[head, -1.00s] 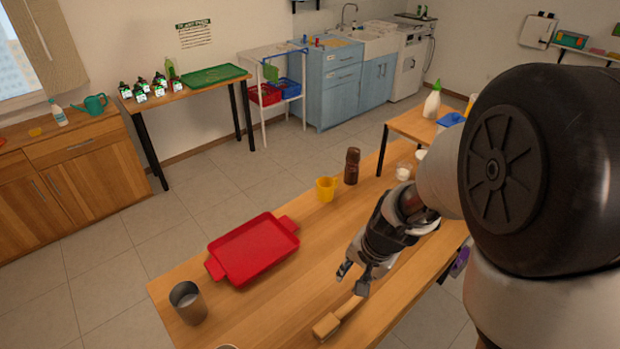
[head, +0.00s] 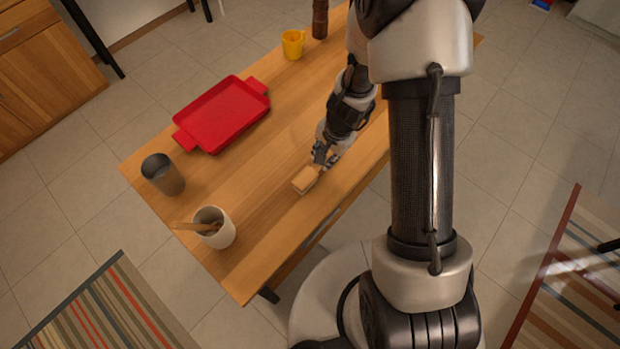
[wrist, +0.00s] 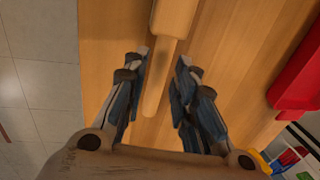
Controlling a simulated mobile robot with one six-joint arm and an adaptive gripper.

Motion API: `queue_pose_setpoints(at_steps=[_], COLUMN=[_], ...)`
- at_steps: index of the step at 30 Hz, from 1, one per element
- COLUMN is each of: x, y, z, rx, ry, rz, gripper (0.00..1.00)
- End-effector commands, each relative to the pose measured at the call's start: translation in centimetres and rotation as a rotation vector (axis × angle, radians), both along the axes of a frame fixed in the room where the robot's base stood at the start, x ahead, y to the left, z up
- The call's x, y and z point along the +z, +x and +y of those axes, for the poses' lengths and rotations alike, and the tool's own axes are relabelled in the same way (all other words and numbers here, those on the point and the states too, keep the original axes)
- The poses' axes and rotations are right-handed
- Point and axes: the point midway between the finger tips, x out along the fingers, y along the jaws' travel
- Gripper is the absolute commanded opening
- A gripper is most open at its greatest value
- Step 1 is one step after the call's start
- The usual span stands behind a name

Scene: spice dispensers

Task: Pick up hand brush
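The wooden hand brush (head: 306,179) lies on the wooden table near its front edge, its block end towards the lower left in the head view. My gripper (head: 322,156) is low over its handle end and hides most of the handle there. In the wrist view, the brush handle (wrist: 156,90) runs between the two fingers of my gripper (wrist: 162,60). The fingers stand apart with a gap on each side of the handle, so the gripper is open. The brush's block end shows at the top of the wrist view, beyond the fingertips.
On the table (head: 260,260) stand a red tray (head: 222,113), a grey metal cup (head: 162,174), a white pot (head: 215,228) with a wooden utensil, a yellow mug (head: 293,44) and a brown bottle (head: 320,18). The wood around the brush is bare.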

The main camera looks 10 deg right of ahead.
Motion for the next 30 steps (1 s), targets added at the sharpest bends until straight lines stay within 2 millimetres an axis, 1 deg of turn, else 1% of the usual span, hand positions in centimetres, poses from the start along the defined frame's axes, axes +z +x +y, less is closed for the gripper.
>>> queue_pose_setpoints(at_steps=[1, 5, 7, 13, 16, 23, 30], x=[-0.5, -0.9, -1.4, -4.5, -5.6, -5.6, -5.6], y=[0.1, 0.2, 0.2, 0.7, 0.9, 0.9, 0.9], z=[0.1, 0.1, 0.3, 0.8, 0.9, 0.9, 0.9], rx=[-0.001, 0.001, 0.002, 0.001, 0.0, 0.001, 0.001], ry=[0.0, 0.0, 0.0, 0.001, 0.001, 0.0, 0.0], rz=[0.0, 0.0, 0.0, 0.0, 0.001, -0.001, -0.001], gripper=[0.25, 0.25, 0.25, 0.25, 0.25, 0.25, 0.1])
